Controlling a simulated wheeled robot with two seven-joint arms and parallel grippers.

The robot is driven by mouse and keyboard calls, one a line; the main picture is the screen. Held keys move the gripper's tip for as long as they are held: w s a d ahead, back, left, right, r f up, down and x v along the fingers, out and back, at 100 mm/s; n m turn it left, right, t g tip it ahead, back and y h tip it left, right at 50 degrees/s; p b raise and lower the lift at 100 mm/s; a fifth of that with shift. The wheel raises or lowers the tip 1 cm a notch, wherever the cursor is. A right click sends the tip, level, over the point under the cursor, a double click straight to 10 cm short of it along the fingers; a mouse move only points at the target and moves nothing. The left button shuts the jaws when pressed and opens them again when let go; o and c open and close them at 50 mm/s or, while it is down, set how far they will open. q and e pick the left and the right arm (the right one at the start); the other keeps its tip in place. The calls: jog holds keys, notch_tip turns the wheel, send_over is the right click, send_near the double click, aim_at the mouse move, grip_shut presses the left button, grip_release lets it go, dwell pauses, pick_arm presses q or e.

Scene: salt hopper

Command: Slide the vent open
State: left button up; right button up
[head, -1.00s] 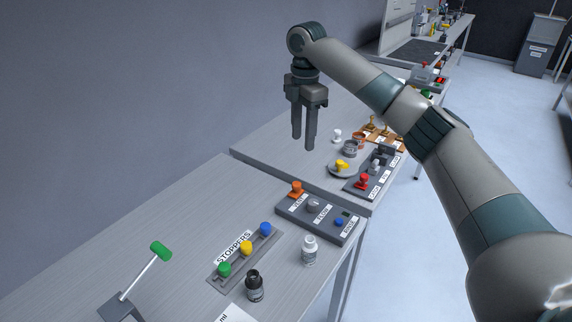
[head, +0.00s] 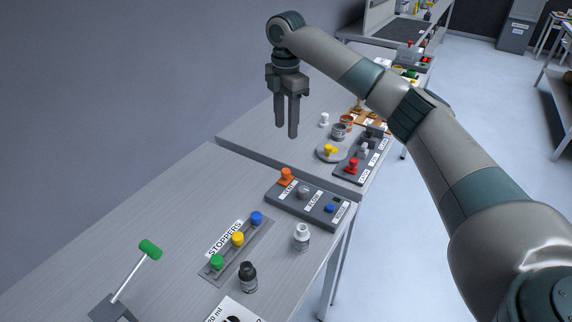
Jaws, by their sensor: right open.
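The vent control is an orange knob (head: 287,175) at the left end of a dark grey panel (head: 318,213) on the near table; the label below it appears to read VENT. My left gripper is not in view.
A stopper rack (head: 237,250) with green, yellow and blue stoppers, a dark bottle (head: 248,278) and a white bottle (head: 302,237) stand nearer. The far table (head: 250,137) holds another panel (head: 362,160).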

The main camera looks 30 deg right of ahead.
aim_at(286, 170)
notch_tip(286, 170, down, 15)
jog(key=p, duration=0.3)
jog(key=shift+f, duration=0.1)
grip_shut()
